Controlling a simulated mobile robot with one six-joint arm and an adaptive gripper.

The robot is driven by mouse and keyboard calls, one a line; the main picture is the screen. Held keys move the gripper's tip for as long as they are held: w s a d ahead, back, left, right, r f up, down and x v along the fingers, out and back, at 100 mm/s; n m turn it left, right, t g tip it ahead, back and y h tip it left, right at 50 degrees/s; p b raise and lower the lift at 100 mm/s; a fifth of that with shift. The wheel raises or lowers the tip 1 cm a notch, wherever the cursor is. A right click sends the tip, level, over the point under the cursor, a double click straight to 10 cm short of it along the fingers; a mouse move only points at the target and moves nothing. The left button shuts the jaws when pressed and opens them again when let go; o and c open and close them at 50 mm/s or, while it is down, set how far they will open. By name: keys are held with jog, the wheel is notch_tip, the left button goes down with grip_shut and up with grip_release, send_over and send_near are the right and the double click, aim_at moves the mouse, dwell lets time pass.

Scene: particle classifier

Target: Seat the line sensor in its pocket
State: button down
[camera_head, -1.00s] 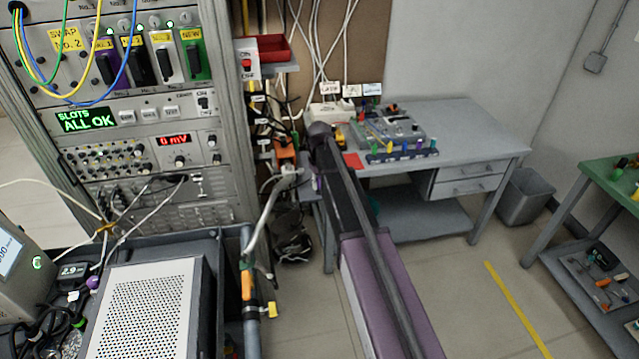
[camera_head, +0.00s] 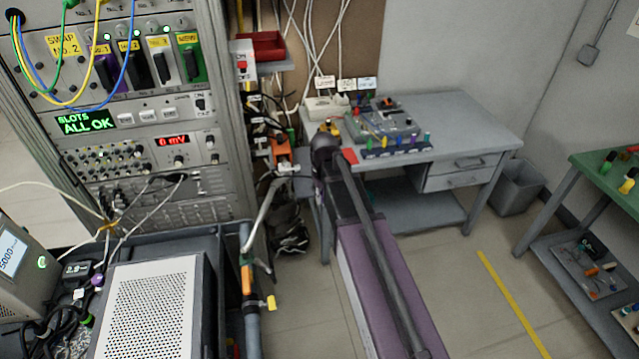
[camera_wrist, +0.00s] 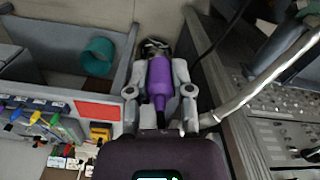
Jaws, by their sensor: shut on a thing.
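My gripper (camera_wrist: 161,72) is in the wrist view, shut on a purple, bottle-shaped thing (camera_wrist: 160,84), which I take to be the line sensor. It lies between the two grey fingers, with its narrow end toward my wrist. A dark and pale clutter shows just past its far end; I cannot tell whether it belongs to the sensor. In the head view my arm reaches toward the gap between the rack and the grey bench, and hides most of the gripper. I cannot make out the sensor's pocket in either view.
The instrument rack (camera_head: 135,205) stands left of my arm, with loose cables and a pale pipe (camera_wrist: 262,85) close by. The grey bench (camera_head: 465,125) carries a device with coloured plugs (camera_head: 395,142). A teal bin (camera_wrist: 97,57) is under it. Open floor lies right of my arm.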

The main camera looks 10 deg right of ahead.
jog(key=s, duration=0.3)
jog(key=shift+s+r, duration=0.2)
jog(key=shift+s, duration=0.2)
jog(key=shift+s, duration=0.1)
dwell(0.5)
